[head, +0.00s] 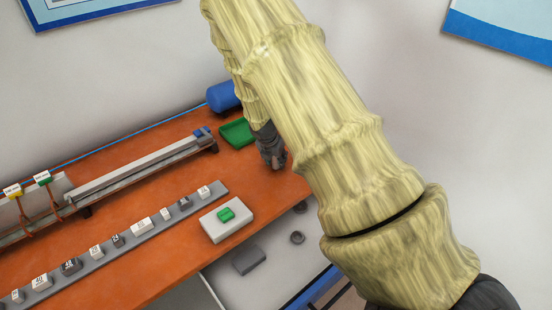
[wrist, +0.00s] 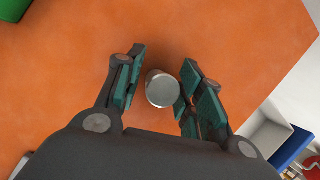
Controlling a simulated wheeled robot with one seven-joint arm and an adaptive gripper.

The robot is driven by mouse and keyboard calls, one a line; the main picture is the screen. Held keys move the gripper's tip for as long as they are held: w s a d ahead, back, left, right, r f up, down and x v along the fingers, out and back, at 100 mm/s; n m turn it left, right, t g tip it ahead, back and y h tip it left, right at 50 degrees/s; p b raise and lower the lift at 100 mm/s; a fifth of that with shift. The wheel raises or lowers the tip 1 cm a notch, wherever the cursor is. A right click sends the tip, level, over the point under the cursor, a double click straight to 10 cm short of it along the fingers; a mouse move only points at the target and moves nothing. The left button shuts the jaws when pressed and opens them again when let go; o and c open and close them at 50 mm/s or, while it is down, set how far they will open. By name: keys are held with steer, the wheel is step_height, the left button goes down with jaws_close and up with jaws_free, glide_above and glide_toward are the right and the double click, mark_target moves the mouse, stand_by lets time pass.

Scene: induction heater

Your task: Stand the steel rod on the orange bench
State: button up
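The steel rod (wrist: 162,90) shows in the wrist view as a round grey end face with a short length of side, seemingly upright over the orange bench (wrist: 220,35). My gripper (wrist: 160,78) has its green-padded fingers on either side of the rod. A narrow gap shows at the left finger; the right finger is very close, and I cannot tell whether it touches. The fingers look open around the rod. In the head view my gripper (head: 271,156) is low over the far right end of the bench (head: 285,187); the rod is hidden there.
A green tray (head: 236,132) and a blue cylinder (head: 222,96) are just left of my gripper. A white box with a green button (head: 227,219) stands nearer. A grey rail with labelled blocks (head: 140,228) runs along the bench. The bench's right edge is close.

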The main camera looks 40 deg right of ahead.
steer(key=shift+r, duration=0.2)
steer(key=b+v, duration=0.2)
steer(key=v, duration=1)
stand_by(0.4)
